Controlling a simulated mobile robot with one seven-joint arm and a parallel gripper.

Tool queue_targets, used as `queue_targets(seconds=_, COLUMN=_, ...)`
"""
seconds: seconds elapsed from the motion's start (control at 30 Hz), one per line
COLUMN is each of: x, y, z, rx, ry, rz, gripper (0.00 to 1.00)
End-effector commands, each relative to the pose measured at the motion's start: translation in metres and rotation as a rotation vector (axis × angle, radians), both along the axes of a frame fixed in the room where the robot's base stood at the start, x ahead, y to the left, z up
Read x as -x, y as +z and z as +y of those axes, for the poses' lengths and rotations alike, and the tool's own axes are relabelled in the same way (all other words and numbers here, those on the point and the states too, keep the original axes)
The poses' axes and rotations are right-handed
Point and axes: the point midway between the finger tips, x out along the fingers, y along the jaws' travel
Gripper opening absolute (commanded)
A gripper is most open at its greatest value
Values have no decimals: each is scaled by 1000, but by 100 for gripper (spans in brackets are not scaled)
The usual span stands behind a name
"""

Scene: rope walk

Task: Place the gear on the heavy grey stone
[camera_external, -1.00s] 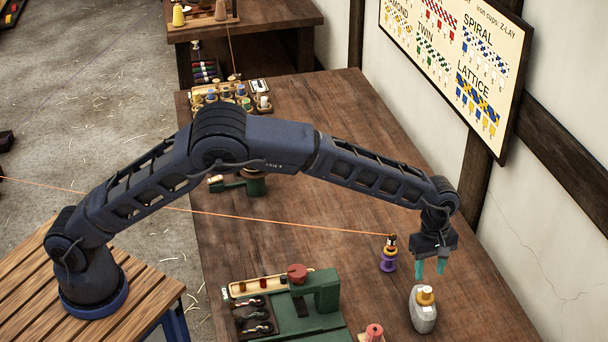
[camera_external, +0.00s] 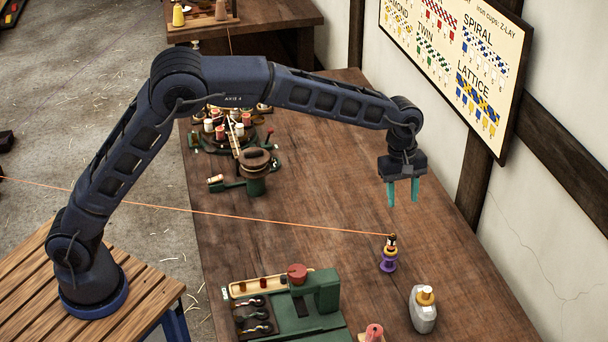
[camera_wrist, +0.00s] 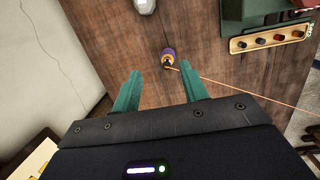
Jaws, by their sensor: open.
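The heavy grey stone (camera_external: 422,317) stands on the workbench at the lower right of the external view. A small yellow-orange piece (camera_external: 426,295) rests on top of it; it may be the gear, but it is too small to make out teeth. The stone (camera_wrist: 145,5) is cut off by the top edge of the wrist view, where the piece on it cannot be made out. My gripper (camera_external: 403,197) is open and empty, above the bench and well behind the stone. Its teal fingers (camera_wrist: 163,84) are apart, with nothing between them.
A purple spool (camera_external: 388,260) stands between my gripper and the stone, with an orange cord (camera_external: 290,223) running to it from the left. A green machine (camera_external: 318,295) and a red-topped piece (camera_external: 374,332) are at the front. The bench's right side behind the spool is clear.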

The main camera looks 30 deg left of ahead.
Motion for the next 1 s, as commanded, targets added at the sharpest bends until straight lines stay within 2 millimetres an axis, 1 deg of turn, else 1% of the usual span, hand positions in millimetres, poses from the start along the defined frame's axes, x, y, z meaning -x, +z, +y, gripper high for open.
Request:
queue_targets(seconds=0.03, x=-10, y=17, z=27, rx=13, ry=-7, rz=-8, gripper=44)
queue_targets(seconds=0.07, x=-15, y=25, z=41, rx=18, ry=-17, rz=-15, gripper=44)
queue_targets(seconds=0.1, x=-21, y=35, z=60, rx=26, ry=-29, rz=-24, gripper=44)
queue_targets(seconds=0.17, x=-28, y=50, z=89, rx=35, ry=-48, rz=-37, gripper=44)
queue_targets(seconds=0.2, x=-32, y=59, z=108, rx=41, ry=-62, rz=-47, gripper=44)
queue_targets(seconds=0.27, x=-36, y=73, z=137, rx=50, ry=-81, rz=-61, gripper=44)
queue_targets(seconds=0.3, x=-37, y=81, z=156, rx=54, ry=-95, rz=-72, gripper=44)
queue_targets(seconds=0.33, x=-39, y=87, z=170, rx=57, ry=-106, rz=-80, gripper=44)
queue_targets(seconds=0.43, x=-39, y=106, z=218, rx=67, ry=-139, rz=-108, gripper=44)
queue_targets(seconds=0.47, x=-38, y=111, z=231, rx=69, ry=-151, rz=-116, gripper=44)
queue_targets(seconds=0.5, x=-36, y=118, z=250, rx=72, ry=-165, rz=-130, gripper=44)
queue_targets(seconds=0.57, x=-33, y=127, z=277, rx=73, ry=-187, rz=-148, gripper=44)
queue_targets(seconds=0.6, x=-29, y=133, z=295, rx=74, ry=-201, rz=-161, gripper=44)
queue_targets(seconds=0.67, x=-23, y=141, z=322, rx=74, ry=-222, rz=-180, gripper=44)
queue_targets(seconds=0.7, x=-18, y=146, z=339, rx=74, ry=-238, rz=-193, gripper=44)
queue_targets(seconds=0.77, x=-10, y=152, z=364, rx=70, ry=-261, rz=-214, gripper=44)
queue_targets(seconds=0.8, x=-4, y=156, z=381, rx=68, ry=-278, rz=-227, gripper=44)
queue_targets(seconds=0.87, x=6, y=160, z=405, rx=63, ry=-299, rz=-248, gripper=44)
queue_targets(seconds=0.9, x=13, y=163, z=420, rx=58, ry=-315, rz=-261, gripper=44)
queue_targets(seconds=0.97, x=25, y=166, z=443, rx=50, ry=-339, rz=-282, gripper=44)
queue_targets(seconds=1.0, x=33, y=167, z=457, rx=43, ry=-354, rz=-295, gripper=44)
